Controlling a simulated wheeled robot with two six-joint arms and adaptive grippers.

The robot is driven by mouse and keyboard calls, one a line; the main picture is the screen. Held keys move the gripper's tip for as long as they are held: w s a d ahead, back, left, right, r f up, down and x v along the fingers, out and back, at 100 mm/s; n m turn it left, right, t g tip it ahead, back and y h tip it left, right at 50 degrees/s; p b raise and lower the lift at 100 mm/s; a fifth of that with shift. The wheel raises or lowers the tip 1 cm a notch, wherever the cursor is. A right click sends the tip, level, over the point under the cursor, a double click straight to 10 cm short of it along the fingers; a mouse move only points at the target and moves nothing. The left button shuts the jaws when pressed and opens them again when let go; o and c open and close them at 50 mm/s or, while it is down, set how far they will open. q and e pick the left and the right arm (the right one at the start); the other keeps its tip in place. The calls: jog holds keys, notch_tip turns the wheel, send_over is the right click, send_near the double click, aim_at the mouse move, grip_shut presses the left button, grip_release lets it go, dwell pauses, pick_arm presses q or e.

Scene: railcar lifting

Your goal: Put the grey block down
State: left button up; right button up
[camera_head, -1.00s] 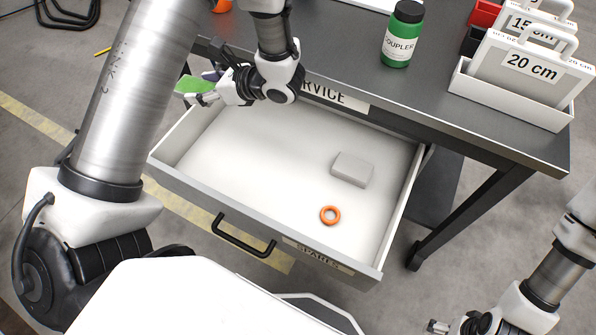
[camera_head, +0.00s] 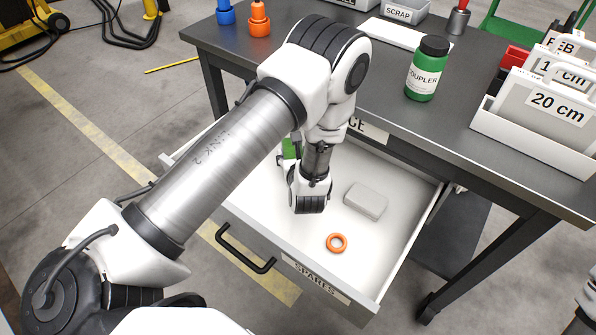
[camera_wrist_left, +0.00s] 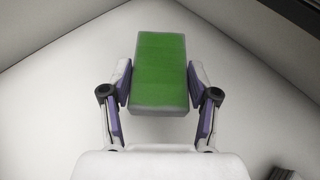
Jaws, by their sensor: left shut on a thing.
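My left gripper (camera_wrist_left: 160,88) is shut on a block with a green face and grey edges (camera_wrist_left: 160,68). Its two fingers press on the block's sides. In the head view, a green bit of the block (camera_head: 290,149) shows beside my left wrist, over the left part of the open drawer (camera_head: 392,240); most of it and the fingers are hidden. I cannot tell whether the block touches the drawer floor. A plain grey block (camera_head: 365,201) lies in the drawer, right of my left gripper. My right gripper is out of view.
An orange ring (camera_head: 337,243) lies near the drawer's front. The drawer handle (camera_head: 245,250) sticks out in front. On the workbench (camera_head: 455,120) stand a green bottle (camera_head: 427,70) and a white rack (camera_head: 535,135) with labelled plates. The drawer floor around the ring is clear.

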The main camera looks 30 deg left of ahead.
pick_arm(q)
jog(key=shift+f+b, duration=0.3)
jog(key=shift+f, duration=2)
jog(key=o, duration=1.5)
jog(key=shift+c, duration=0.2)
jog(key=shift+r, duration=0.1)
jog(key=shift+s+d+r, duration=0.1)
jog(key=shift+d+r, duration=0.05)
jog(key=v, duration=0.7)
jog(key=shift+s+p, duration=0.1)
jog(key=shift+p, duration=0.3)
